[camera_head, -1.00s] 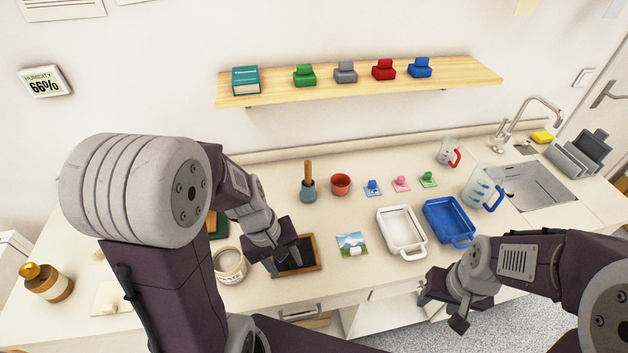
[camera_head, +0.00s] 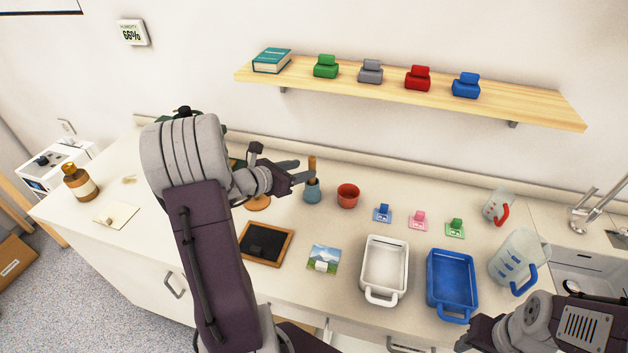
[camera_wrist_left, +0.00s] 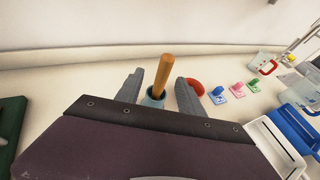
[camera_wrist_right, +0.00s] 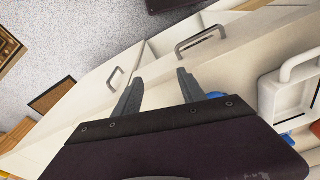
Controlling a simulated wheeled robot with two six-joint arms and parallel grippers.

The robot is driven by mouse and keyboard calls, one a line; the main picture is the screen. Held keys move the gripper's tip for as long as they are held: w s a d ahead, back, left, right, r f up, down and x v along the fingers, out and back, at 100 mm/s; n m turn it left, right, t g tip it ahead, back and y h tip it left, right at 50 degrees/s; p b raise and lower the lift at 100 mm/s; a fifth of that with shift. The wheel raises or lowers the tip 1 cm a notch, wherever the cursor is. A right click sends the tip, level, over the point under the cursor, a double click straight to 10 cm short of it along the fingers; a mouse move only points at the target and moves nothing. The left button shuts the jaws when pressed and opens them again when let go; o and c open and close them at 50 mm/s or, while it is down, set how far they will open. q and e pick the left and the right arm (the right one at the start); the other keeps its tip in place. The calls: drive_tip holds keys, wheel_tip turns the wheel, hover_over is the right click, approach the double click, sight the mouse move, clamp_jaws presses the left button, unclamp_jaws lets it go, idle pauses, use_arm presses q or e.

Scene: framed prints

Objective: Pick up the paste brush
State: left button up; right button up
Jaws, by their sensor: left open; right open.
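The paste brush shows as an upright wooden handle (camera_head: 312,166) standing in a small blue-grey pot (camera_head: 312,193). Its lower end is hidden in the pot. My left gripper (camera_head: 301,172) is open, with its fingers pointing at the handle from the left. In the left wrist view the handle (camera_wrist_left: 163,72) appears between the two open fingers, over the pot (camera_wrist_left: 153,99); I cannot tell whether a finger touches it. My right gripper (camera_wrist_right: 160,76) is open and empty near the counter's front edge, above the drawer handles.
A red cup (camera_head: 348,195) stands close to the right of the pot. Small blue, pink and green stamps (camera_head: 418,220), a white tray (camera_head: 384,268) and a blue tray (camera_head: 451,282) lie further right. A dark framed board (camera_head: 266,243) lies in front. A wooden shelf (camera_head: 400,91) hangs above.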

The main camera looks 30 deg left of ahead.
use_arm(q)
drive_tip(key=shift+w+d+f, duration=0.25)
drive_tip(key=shift+w+d, duration=0.1)
drive_tip(key=shift+w, duration=0.25)
drive_tip(key=shift+w+d+f, duration=0.2)
drive_tip(key=shift+w+d, duration=0.1)
drive_tip(key=shift+w, duration=0.3)
drive_tip(key=x, duration=0.5)
drive_tip(key=shift+a, duration=0.1)
drive_tip(key=c, duration=0.6)
clamp_jaws()
